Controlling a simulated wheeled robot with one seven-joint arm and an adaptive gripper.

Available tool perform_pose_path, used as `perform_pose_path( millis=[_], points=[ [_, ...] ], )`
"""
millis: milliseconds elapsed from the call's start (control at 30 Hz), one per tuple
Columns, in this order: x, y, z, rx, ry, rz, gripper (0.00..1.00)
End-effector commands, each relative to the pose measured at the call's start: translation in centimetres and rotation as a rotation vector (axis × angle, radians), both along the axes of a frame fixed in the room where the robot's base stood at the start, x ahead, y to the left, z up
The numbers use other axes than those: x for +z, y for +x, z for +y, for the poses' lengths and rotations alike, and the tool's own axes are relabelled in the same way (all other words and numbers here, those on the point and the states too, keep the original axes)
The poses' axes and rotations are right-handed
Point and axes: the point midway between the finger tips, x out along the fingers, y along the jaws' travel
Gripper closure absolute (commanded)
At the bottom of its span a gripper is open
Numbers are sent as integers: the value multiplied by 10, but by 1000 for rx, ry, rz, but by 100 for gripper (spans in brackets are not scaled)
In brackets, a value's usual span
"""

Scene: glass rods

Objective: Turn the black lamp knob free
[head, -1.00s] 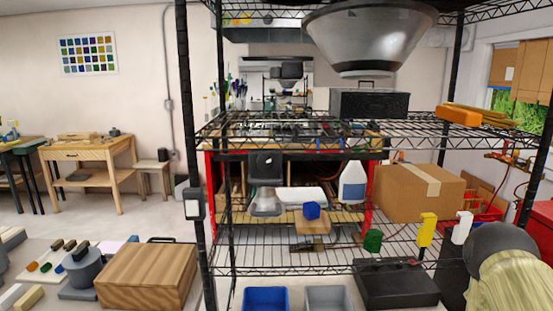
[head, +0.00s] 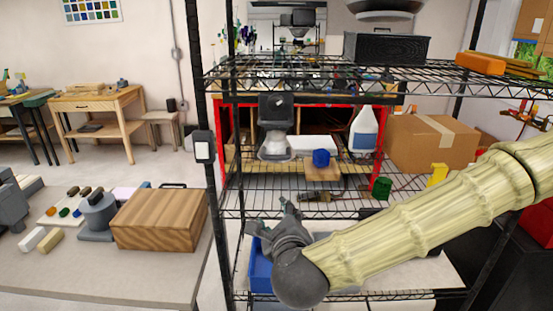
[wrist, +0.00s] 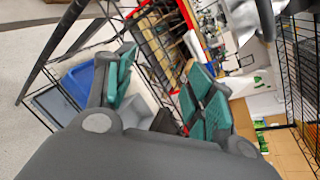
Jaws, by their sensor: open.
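A lamp hangs under the wire shelf in the head view, with a dark square mount (head: 276,110) on top and a grey shade (head: 277,148) below. I cannot clearly make out a separate black knob; it may be part of the dark mount. My gripper (head: 272,219) is open and empty, in front of the rack, below the lamp and apart from it. In the wrist view its teal-padded fingers (wrist: 165,88) are spread with nothing between them. A grey metal part (wrist: 247,18) shows at the top right there, possibly the lamp.
A blue bin (head: 260,272) stands low behind my gripper. A wooden block with a blue cube (head: 321,158), a white bottle (head: 363,130) and a cardboard box (head: 430,142) are on or behind the rack. A black post (head: 211,200) rises left of my gripper. A wooden box (head: 160,218) lies on the left table.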

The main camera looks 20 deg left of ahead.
Motion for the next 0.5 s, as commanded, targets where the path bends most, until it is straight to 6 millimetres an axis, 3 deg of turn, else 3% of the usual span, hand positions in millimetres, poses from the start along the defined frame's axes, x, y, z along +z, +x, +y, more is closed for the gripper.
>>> perform_pose_path(
  millis=[33, 100, 200, 333, 500],
  points=[
    [40, 1, 4, -40, 105, -12, 46],
    [91, -1, 5, -91, 252, -17, 46],
    [152, -7, 3, -147, 435, -21, 46],
    [205, -16, -4, -190, 602, -21, 46],
    [234, -22, -8, -209, 695, -18, 46]
  ],
)
